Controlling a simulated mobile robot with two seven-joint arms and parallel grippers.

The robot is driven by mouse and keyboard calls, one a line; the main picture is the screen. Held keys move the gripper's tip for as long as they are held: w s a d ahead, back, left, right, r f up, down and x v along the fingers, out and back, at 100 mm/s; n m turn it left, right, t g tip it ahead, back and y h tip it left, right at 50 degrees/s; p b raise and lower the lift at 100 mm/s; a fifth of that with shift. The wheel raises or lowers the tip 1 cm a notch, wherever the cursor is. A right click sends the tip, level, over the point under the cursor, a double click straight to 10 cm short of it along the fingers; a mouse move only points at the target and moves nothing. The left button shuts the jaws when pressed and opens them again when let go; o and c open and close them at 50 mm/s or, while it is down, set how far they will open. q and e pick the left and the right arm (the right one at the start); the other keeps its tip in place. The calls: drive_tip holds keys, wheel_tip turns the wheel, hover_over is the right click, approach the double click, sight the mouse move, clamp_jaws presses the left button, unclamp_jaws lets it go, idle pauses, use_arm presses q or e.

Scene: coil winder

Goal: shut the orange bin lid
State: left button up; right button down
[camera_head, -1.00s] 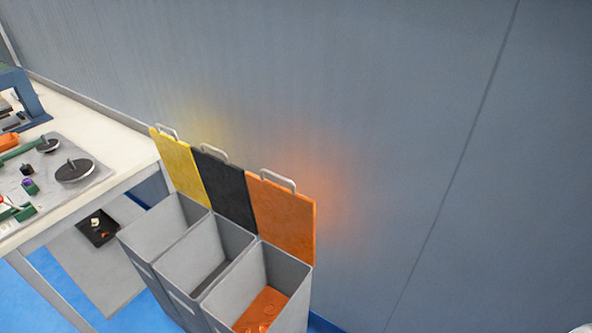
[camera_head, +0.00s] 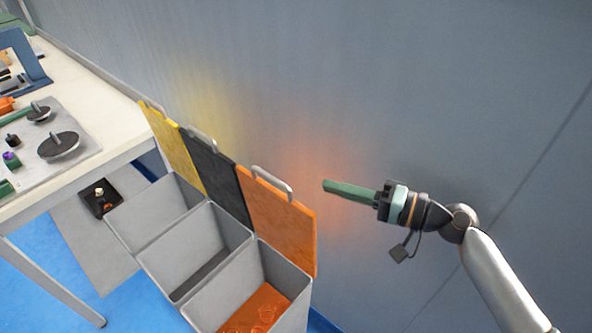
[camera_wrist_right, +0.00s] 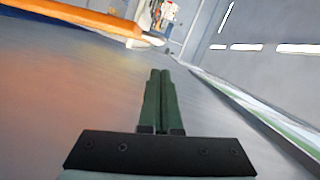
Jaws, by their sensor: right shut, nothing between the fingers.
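The orange bin lid (camera_head: 280,222) stands open and upright at the back of its grey bin (camera_head: 292,296), close to the wall. A metal handle (camera_head: 272,183) sits on its top edge. My right gripper (camera_head: 326,186) is shut and empty, with green fingers, to the right of the lid and near its top height. It points left and is apart from the handle in the head view. In the right wrist view its fingers (camera_wrist_right: 160,74) are together, and the orange lid's edge (camera_wrist_right: 80,16) shows at the upper left. My left gripper is out of view.
A black lid (camera_head: 216,182) and a yellow lid (camera_head: 172,147) also stand open on neighbouring grey bins. Orange pieces (camera_head: 258,308) lie in the orange-lidded bin. The wall (camera_head: 400,90) is close behind. A workbench (camera_head: 110,140) stands at the left.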

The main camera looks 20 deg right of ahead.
drive_tip(key=p+x, duration=0.2)
drive_tip(key=x, duration=0.7)
drive_tip(key=shift+w+a, duration=0.25)
drive_tip(key=shift+a, duration=0.1)
